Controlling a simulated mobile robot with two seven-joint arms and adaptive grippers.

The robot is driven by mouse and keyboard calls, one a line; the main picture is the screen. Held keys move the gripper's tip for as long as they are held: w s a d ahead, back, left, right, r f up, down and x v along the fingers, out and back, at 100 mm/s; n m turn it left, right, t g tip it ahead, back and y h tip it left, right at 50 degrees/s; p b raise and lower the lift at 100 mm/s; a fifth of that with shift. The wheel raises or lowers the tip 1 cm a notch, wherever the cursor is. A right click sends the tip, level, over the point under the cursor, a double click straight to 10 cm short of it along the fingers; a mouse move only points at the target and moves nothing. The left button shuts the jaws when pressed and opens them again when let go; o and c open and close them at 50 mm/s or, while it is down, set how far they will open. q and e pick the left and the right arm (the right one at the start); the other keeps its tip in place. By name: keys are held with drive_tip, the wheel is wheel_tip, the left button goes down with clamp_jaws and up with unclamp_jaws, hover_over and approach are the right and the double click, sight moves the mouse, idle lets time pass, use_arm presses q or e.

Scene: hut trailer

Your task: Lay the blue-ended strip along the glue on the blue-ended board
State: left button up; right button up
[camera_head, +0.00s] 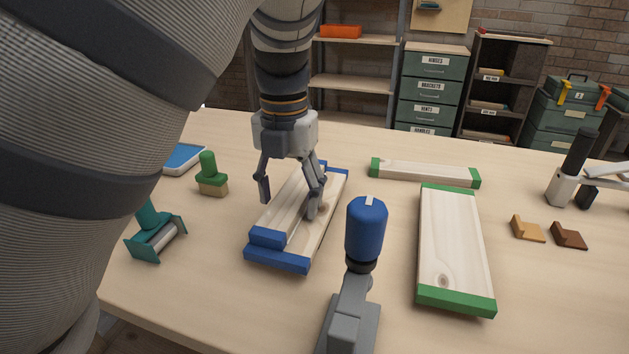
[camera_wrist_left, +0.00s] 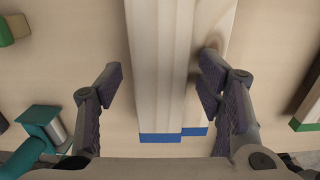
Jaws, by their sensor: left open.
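The blue-ended board (camera_head: 330,205) lies flat on the table, left of centre. The blue-ended strip (camera_head: 283,217) lies lengthwise over its left side, roughly parallel to it, with its near blue end close to the board's. In the left wrist view the strip (camera_wrist_left: 160,80) covers the board's left edge, and the board (camera_wrist_left: 213,40) shows to its right. My left gripper (camera_head: 291,200) is open, its fingers on either side of the strip; they also show spread in the left wrist view (camera_wrist_left: 162,90). I see no glue on the bare part of the board.
A green-ended board (camera_head: 450,245) and strip (camera_head: 425,172) lie right. A green-handled brush (camera_head: 210,175) and teal roller (camera_head: 157,236) are left. Small brown blocks (camera_head: 568,235) lie far right.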

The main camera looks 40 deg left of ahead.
sight(289, 199)
use_arm(q)
wheel_tip(289, 199, up, 12)
drive_tip(key=shift+r, duration=0.15)
idle(0.4)
